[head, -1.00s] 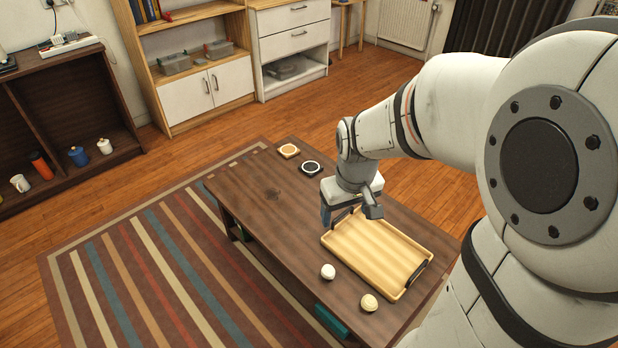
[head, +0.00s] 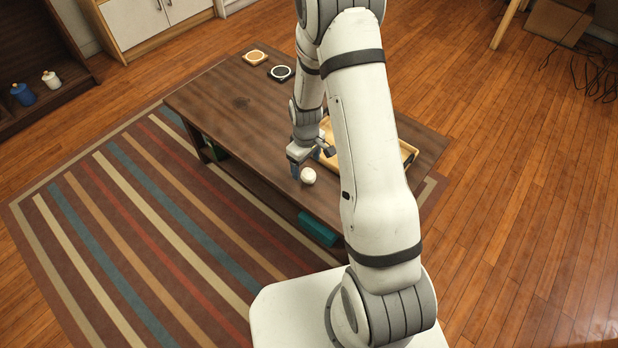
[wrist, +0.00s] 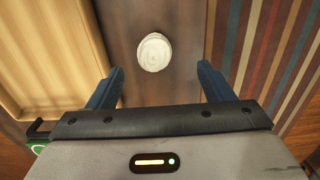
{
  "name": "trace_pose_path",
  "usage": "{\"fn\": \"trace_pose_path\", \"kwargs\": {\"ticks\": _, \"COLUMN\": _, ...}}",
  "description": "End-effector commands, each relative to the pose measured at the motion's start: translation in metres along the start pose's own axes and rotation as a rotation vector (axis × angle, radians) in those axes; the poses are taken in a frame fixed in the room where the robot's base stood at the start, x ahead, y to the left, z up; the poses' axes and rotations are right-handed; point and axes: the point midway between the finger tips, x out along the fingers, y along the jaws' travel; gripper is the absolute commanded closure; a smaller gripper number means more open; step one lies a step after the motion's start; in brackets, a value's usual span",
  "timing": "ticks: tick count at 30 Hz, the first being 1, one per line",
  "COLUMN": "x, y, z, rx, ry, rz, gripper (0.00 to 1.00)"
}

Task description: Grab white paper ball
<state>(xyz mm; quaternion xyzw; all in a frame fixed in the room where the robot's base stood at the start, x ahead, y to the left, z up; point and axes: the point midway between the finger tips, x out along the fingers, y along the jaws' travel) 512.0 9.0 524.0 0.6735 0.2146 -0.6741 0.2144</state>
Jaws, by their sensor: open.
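The white paper ball (head: 308,175) lies on the dark wooden table (head: 215,105), near its long front edge. In the wrist view the ball (wrist: 154,52) shows crumpled and whole, ahead of the fingertips and roughly centred between them. My gripper (head: 309,161) is low over the table, right by the ball. In the wrist view its two blue fingers (wrist: 162,76) are spread apart with nothing between them. Whether a finger touches the ball cannot be told.
A light wooden tray (wrist: 48,45) lies beside the ball; in the head view my arm partly covers it (head: 409,153). Two coasters, one tan (head: 255,57) and one black (head: 281,73), lie at the table's far end. A striped rug (head: 130,215) borders the table.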

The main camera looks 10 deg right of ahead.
Motion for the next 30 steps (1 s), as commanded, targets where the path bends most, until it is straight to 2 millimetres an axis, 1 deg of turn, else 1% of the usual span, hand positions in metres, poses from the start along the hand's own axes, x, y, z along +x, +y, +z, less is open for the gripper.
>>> {"fn": "trace_pose_path", "kwargs": {"ticks": 5, "x": 0.019, "y": 0.004, "z": 0.002, "rx": 0.001, "ry": -0.001, "rz": -0.001, "gripper": 0.26}}
{"fn": "trace_pose_path", "kwargs": {"ticks": 9, "x": 0.042, "y": 0.007, "z": 0.004, "rx": 0.001, "ry": -0.002, "rz": -0.002, "gripper": 0.26}}
{"fn": "trace_pose_path", "kwargs": {"ticks": 12, "x": 0.052, "y": 0.007, "z": 0.003, "rx": 0.000, "ry": -0.001, "rz": -0.001, "gripper": 0.26}}
{"fn": "trace_pose_path", "kwargs": {"ticks": 19, "x": 0.052, "y": 0.007, "z": 0.003, "rx": 0.000, "ry": 0.000, "rz": 0.000, "gripper": 0.26}}
{"fn": "trace_pose_path", "kwargs": {"ticks": 30, "x": 0.052, "y": 0.006, "z": 0.003, "rx": -0.001, "ry": 0.000, "rz": 0.000, "gripper": 0.56}}
